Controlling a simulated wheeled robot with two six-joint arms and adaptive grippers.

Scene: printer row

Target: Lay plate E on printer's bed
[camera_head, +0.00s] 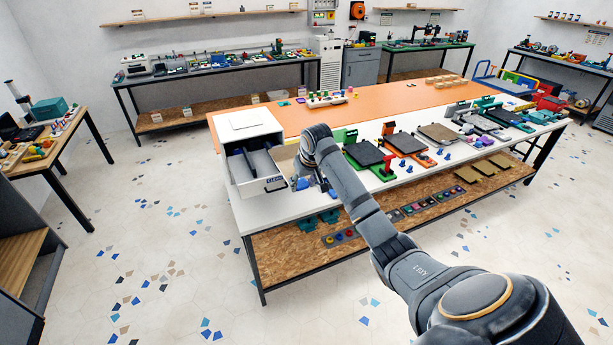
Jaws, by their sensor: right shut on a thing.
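My right gripper (307,170) points down at the front left of the white-topped bench, just right of an open white drawer unit (243,125). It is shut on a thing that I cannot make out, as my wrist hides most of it. A tan patch (284,157) shows between the drawer and the gripper; I cannot tell if it is a plate. Dark upright pieces (248,160) stand in the drawer. A row of small printers runs right along the bench, the nearest with a dark bed (364,153) on a green frame. No letter E is readable. My left gripper is not in view.
Small blue and purple items (301,184) lie by the gripper. An orange-framed printer (405,143) and a tan-bedded one (437,133) stand close together. The orange strip (385,103) behind has some clear room. A wooden lower shelf (290,257) holds small parts.

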